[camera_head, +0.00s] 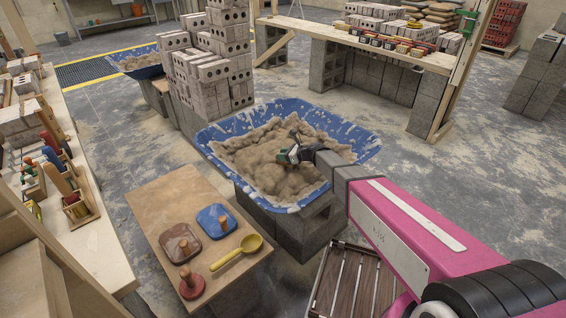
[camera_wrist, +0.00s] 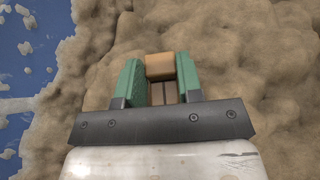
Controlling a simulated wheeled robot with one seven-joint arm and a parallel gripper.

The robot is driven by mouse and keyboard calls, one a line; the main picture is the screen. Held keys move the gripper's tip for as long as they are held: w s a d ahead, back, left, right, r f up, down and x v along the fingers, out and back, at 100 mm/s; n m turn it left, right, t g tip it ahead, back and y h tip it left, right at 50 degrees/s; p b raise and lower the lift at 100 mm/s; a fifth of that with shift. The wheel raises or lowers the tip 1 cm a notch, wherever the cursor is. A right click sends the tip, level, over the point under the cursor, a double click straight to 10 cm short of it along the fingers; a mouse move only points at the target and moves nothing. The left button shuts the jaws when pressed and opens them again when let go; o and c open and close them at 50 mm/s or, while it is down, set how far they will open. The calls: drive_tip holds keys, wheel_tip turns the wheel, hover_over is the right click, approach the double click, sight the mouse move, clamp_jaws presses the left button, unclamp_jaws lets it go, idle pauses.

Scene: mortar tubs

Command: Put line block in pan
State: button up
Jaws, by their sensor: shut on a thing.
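My gripper (camera_head: 291,153) is over the near blue pan (camera_head: 250,194), which is heaped with brown mortar (camera_head: 262,170). In the wrist view, the green fingers of my gripper (camera_wrist: 160,78) are shut on a small tan wooden line block (camera_wrist: 161,67). Mortar (camera_wrist: 240,50) fills most of the view behind the block, and the pan's splattered blue wall (camera_wrist: 18,75) shows at the left. The block is too small to make out clearly in the head view. I cannot tell whether it touches the mortar.
A low wooden table (camera_head: 165,200) at the front left holds blue and brown flat tools and a yellow scoop (camera_head: 236,253). A brick stack (camera_head: 213,68) stands behind the pan. A slatted wooden crate (camera_head: 352,285) is below my arm. Open floor lies to the right.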

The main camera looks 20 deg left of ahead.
sight(283, 163)
drive_tip(key=shift+f, duration=1.95)
drive_tip(key=shift+f, duration=0.1)
drive_tip(key=shift+f, duration=0.35)
drive_tip(key=shift+f, duration=0.2)
drive_tip(key=o, duration=0.9)
drive_tip(key=shift+o, duration=0.2)
drive_tip(key=shift+r, duration=0.15)
